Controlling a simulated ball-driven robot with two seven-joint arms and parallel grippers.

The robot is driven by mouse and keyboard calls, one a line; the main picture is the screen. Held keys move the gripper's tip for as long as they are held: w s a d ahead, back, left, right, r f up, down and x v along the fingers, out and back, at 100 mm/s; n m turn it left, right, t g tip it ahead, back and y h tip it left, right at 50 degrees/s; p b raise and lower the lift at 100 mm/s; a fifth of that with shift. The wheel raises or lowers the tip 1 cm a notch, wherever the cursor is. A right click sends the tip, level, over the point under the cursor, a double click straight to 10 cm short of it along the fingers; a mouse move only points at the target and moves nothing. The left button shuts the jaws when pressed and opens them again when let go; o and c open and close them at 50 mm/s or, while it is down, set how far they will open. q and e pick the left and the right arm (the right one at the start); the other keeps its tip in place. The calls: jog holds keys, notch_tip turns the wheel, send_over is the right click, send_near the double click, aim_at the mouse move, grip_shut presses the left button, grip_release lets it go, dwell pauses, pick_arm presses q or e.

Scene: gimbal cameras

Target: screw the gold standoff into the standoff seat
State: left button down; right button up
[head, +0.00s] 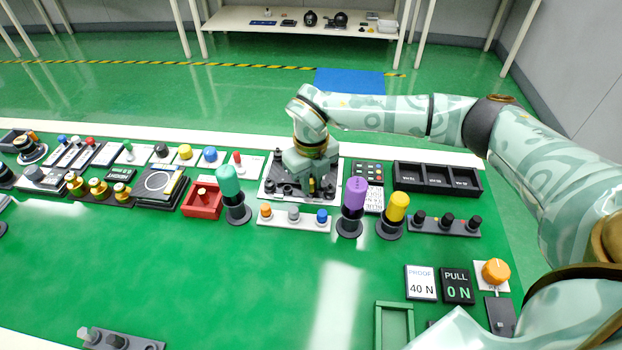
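My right gripper (313,187) points down at a light plate (272,184) with dark fittings, at the back middle of the green table. A small upright gold piece, which looks like the gold standoff (312,185), shows at its fingertips, low over the plate. The gripper body and dark fittings crowd this spot, so the standoff seat is hidden. I cannot tell whether the fingers press on the gold piece or stand apart around it. My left gripper is not in view.
A red tray (202,212) with a small post stands left. A black bin (438,190) is at right. The front middle of the table is clear.

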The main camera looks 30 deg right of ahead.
grip_shut()
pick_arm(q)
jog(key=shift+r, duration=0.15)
pick_arm(e)
jog(key=shift+r, duration=0.1)
jog(key=shift+m+p, duration=0.3)
jog(key=shift+m, duration=0.1)
jog(key=shift+m+p, duration=1.05)
jog(key=shift+m, duration=0.45)
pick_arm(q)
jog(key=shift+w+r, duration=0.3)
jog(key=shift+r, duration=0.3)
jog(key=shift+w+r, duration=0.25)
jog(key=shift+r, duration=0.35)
pick_arm(e)
jog(key=shift+m, duration=0.4)
pick_arm(q)
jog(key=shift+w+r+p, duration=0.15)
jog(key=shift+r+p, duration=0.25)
jog(key=shift+p, duration=0.1)
